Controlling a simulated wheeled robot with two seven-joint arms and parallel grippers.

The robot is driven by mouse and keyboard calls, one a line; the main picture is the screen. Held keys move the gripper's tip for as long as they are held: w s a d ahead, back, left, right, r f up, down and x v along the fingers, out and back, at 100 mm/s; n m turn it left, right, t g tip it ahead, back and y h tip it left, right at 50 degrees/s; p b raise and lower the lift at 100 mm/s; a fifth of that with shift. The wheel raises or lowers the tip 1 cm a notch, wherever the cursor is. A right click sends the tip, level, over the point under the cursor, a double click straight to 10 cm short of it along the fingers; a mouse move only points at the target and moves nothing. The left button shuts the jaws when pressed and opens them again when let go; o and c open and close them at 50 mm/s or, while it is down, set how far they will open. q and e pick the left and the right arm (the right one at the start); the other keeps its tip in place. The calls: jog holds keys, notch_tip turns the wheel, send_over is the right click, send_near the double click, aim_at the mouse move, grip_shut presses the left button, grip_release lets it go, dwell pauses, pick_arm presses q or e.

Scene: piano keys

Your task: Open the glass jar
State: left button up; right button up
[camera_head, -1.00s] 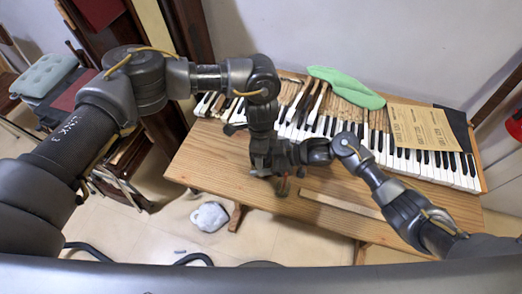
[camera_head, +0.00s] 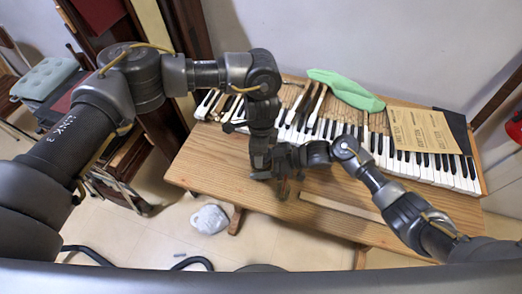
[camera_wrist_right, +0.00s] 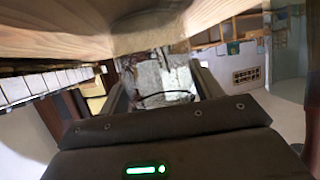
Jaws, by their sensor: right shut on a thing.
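The glass jar shows in the right wrist view as a pale, see-through shape (camera_wrist_right: 160,75) with a dark curved rim, between the two fingers of my right gripper (camera_wrist_right: 162,92). In the head view the grippers and wrists largely hide it. My right gripper (camera_head: 283,160) is shut on the jar above the front part of the wooden table. My left gripper (camera_head: 261,165) comes down from above and meets the right one closely. Its fingers are dark and overlapped, so whether they hold the jar or its lid cannot be told.
The wooden table (camera_head: 215,166) carries a piano keyboard (camera_head: 430,168), a green cloth (camera_head: 345,88) and a brown paper sheet (camera_head: 418,127). A pale strip (camera_head: 340,207) lies near the front edge. A grey-white lump (camera_head: 209,219) is on the floor.

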pick_arm(q)
jog(key=shift+r, duration=0.15)
jog(key=shift+r, duration=1.9)
pick_arm(e)
jog(key=o, duration=2)
jog(key=shift+c, duration=0.2)
pick_arm(q)
jog(key=shift+f, duration=0.1)
pick_arm(e)
jog(key=shift+d, duration=0.15)
